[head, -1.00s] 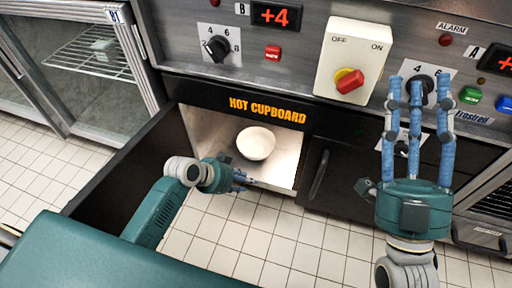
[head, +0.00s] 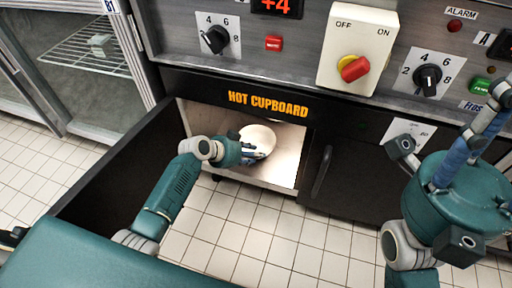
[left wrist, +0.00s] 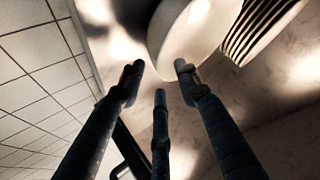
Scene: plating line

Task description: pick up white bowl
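The white bowl (head: 258,139) sits inside the open hot cupboard (head: 285,172). In the left wrist view the bowl (left wrist: 190,40) is at the top, just past the fingertips. My left gripper (head: 254,153) reaches into the cupboard and overlaps the bowl's near left side in the head view. Its three fingers (left wrist: 160,85) are spread apart with nothing between them; whether any touches the bowl I cannot tell. My right gripper (head: 502,105) is at the right edge, its fingers pointing up and partly cut off by the frame.
The cupboard's open door (head: 125,165) stands to the left of my left arm. A closed dark door (head: 345,165) is to the right. Above are dials and a switch box (head: 357,45). A glass-doored cabinet (head: 75,75) stands at left. The tiled floor (head: 250,240) is clear.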

